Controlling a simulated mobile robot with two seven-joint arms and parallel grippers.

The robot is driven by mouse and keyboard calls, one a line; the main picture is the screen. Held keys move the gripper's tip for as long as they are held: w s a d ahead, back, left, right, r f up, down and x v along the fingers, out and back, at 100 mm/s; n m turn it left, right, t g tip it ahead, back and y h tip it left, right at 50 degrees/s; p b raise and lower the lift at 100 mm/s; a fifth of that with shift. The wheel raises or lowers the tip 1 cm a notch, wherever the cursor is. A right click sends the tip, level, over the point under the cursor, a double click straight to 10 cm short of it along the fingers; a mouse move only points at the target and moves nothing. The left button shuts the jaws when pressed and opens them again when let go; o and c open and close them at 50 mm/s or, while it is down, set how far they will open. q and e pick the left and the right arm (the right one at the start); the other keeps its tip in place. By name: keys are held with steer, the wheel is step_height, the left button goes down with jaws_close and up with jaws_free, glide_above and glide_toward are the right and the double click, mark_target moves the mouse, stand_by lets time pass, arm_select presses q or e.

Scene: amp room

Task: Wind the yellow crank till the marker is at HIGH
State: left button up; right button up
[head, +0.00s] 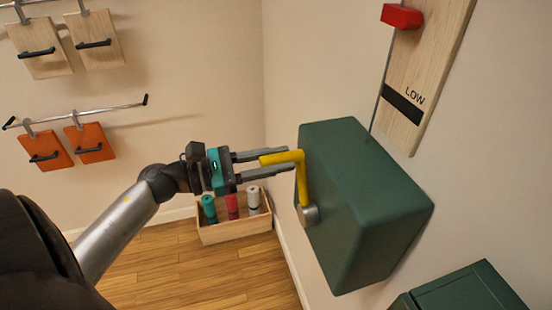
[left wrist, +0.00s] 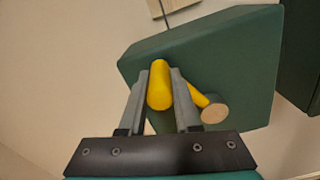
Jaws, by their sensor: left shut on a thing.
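The yellow crank (head: 299,172) sticks out of the side of a green box (head: 365,210) on the wall, turning on a round metal hub (head: 309,214). Its arm points up from the hub and its handle points left. My left gripper (head: 272,160) is shut on the handle; in the left wrist view the handle (left wrist: 160,85) sits between the two fingers (left wrist: 160,95). The red marker (head: 402,16) is on a wooden board (head: 428,65) above the box, higher than the LOW label and its black band. No HIGH label is in view. My right gripper is not in view.
A second green box (head: 470,290) is at the lower right. A wooden crate (head: 234,230) with several coloured rolls stands on the floor in the corner. Wooden boards (head: 40,48) and orange boards (head: 50,150) hang from rails on the left wall.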

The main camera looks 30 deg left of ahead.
arm_select(q)
jaws_close()
stand_by(0.8)
